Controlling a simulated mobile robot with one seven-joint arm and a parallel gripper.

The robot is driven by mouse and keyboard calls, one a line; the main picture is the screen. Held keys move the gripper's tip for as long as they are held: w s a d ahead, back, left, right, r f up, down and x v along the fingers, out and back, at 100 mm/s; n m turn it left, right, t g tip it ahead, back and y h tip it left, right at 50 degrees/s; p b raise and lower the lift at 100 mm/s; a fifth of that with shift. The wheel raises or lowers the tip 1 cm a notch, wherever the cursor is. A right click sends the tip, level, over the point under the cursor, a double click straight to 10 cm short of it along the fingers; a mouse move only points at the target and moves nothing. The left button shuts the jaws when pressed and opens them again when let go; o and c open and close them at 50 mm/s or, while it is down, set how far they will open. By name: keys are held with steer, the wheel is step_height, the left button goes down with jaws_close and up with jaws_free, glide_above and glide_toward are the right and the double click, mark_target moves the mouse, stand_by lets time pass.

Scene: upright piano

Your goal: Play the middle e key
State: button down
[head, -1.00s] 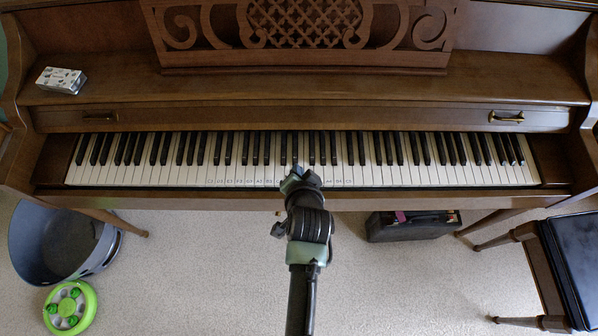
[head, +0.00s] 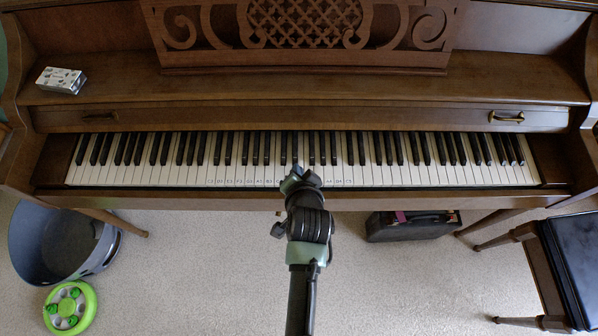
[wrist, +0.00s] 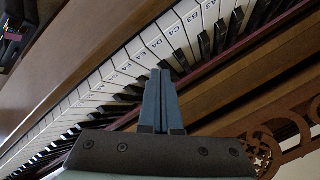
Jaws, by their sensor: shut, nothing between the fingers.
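The white keys of the piano keyboard (head: 400,173) carry small note labels in the middle range. My gripper (head: 297,170) is in front of the middle of the keyboard in the head view and hides the labelled keys behind it. In the wrist view, the closed fingers of my gripper (wrist: 160,72) point at the keys, close to the inner part of the middle E key (wrist: 139,55) and the black key beside it. The label there is small and hard to read. Nothing is between the fingers. I cannot tell whether the tips touch a key.
The fretwork music stand (head: 305,30) rises behind the keys. A small patterned box (head: 61,80) sits on the piano shelf at the left. A grey bin (head: 60,245), a green round toy (head: 70,308), a black case (head: 412,225) and a bench (head: 575,265) stand below.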

steer(key=shift+f, duration=0.2)
steer(key=shift+f, duration=0.25)
steer(key=shift+f+b, duration=0.45)
steer(key=shift+f, duration=0.05)
stand_by(0.5)
steer(key=shift+r+p, duration=0.95)
steer(key=shift+p, duration=0.1)
step_height(320, 180, up, 5)
steer(key=p, duration=0.5)
steer(key=shift+r, duration=0.1)
